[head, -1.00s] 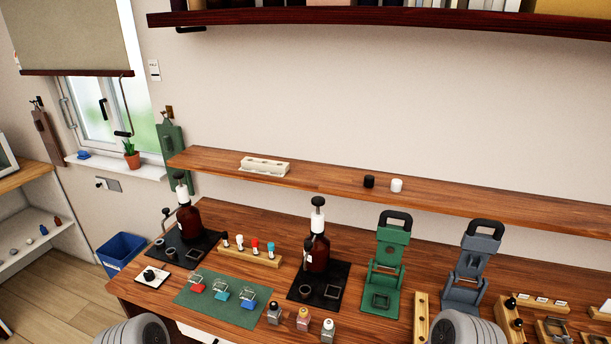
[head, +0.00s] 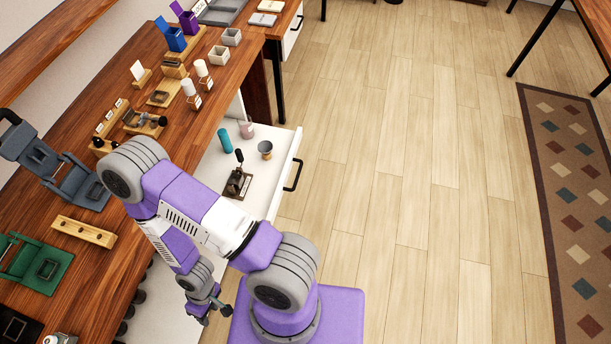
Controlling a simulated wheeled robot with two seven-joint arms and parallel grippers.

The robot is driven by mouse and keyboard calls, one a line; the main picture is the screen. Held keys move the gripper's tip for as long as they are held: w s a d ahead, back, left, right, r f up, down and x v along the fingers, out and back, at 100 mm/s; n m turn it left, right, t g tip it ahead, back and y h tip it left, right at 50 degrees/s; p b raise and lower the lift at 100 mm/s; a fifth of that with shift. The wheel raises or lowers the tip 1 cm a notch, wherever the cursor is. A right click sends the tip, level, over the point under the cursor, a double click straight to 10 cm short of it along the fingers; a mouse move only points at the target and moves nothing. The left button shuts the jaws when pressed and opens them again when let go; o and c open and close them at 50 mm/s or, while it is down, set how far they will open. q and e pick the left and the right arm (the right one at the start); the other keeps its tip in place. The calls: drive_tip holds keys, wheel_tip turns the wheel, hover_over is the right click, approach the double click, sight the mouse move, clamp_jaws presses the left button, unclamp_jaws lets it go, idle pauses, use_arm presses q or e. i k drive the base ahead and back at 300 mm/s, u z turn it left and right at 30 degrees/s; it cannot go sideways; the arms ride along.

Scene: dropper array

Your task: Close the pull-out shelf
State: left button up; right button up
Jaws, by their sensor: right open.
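The white pull-out shelf (head: 283,150) sticks out from under the wooden workbench, with a black handle (head: 293,175) on its front. On it stand a teal cylinder (head: 225,141), a pinkish cup (head: 246,129), a small brass-and-grey cup (head: 265,149) and a dark lever device (head: 238,184). My right gripper (head: 209,309) hangs low beside the bench, nearer to me than the shelf and apart from its handle. It is open and looks empty. My right arm covers the near part of the shelf. My left gripper is out of view.
The workbench (head: 90,185) runs along the left, with wooden racks, bottles and stands on it. Another white drawer front (head: 291,40) shows under its far end. The wood floor (head: 400,160) right of the shelf is clear, up to a patterned rug (head: 570,190).

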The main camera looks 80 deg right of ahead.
sight(266, 177)
drive_tip(key=z, duration=2.6)
drive_tip(key=i, duration=0.45)
drive_tip(key=u, duration=1.6)
